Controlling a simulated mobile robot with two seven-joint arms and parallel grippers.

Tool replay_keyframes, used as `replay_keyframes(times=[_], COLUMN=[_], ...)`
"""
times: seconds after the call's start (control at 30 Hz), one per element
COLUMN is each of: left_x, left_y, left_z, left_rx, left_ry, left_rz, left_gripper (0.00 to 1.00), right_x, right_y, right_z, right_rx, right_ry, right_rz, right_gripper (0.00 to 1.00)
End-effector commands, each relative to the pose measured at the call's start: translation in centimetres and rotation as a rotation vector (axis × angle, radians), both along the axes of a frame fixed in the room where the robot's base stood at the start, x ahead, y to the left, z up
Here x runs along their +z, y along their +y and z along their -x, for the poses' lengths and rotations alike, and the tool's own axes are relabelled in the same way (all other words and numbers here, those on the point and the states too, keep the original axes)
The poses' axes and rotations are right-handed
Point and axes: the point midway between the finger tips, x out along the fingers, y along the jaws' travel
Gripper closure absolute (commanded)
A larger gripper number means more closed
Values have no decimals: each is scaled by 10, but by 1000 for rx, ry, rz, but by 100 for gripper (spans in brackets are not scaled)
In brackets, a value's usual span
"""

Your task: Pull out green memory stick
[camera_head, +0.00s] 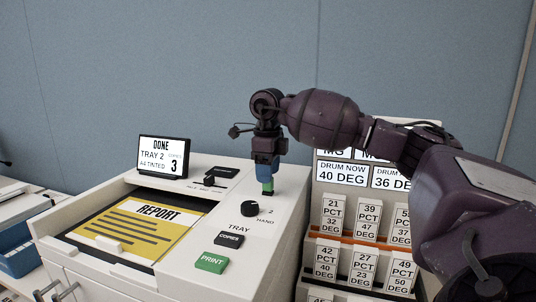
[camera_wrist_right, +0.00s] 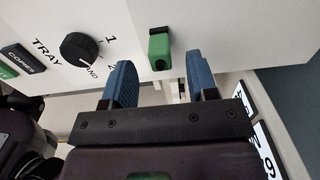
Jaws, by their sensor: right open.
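The green memory stick (camera_head: 268,187) stands in a dark slot on the white printer's top, behind the tray knob. It shows clearly in the right wrist view (camera_wrist_right: 159,44), with a dark end toward the gripper. My right gripper (camera_head: 265,176) points down over the stick, with its blue fingers partly hiding it in the head view. In the right wrist view the gripper (camera_wrist_right: 161,72) is open, one finger to each side of the stick's line, with gaps on both sides. Whether the fingertips reach down beside the stick is hard to tell. My left gripper is not in view.
The white printer (camera_head: 185,235) has a black tray knob (camera_head: 250,208), a black copies button (camera_head: 229,240) and a green print button (camera_head: 211,262). A yellow report sheet (camera_head: 140,225) lies in its recess. A display (camera_head: 163,156) reads DONE. Racks of labelled cards (camera_head: 365,240) stand right.

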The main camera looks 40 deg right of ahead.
Motion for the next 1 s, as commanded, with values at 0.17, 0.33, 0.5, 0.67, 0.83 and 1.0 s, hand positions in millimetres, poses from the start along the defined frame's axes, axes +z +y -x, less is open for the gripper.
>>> replay_keyframes(times=[0.17, 0.33, 0.5, 0.67, 0.83, 1.0], left_x=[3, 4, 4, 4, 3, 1], left_y=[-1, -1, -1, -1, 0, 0], left_z=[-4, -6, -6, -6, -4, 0], left_rx=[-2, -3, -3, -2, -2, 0], left_ry=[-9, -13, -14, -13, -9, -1], left_rz=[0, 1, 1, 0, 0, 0], left_gripper=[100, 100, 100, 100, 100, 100], right_x=[-20, -27, -28, -28, -28, -28], right_y=[0, 0, 0, 0, 0, 0], right_z=[0, 0, 0, 0, 0, 0], right_rx=[-1, -1, 0, 0, 0, 0], right_ry=[1, 0, -1, 0, 0, 0], right_rz=[0, 0, 0, 0, 0, 0], right_gripper=[47, 47, 47, 53, 79, 99])
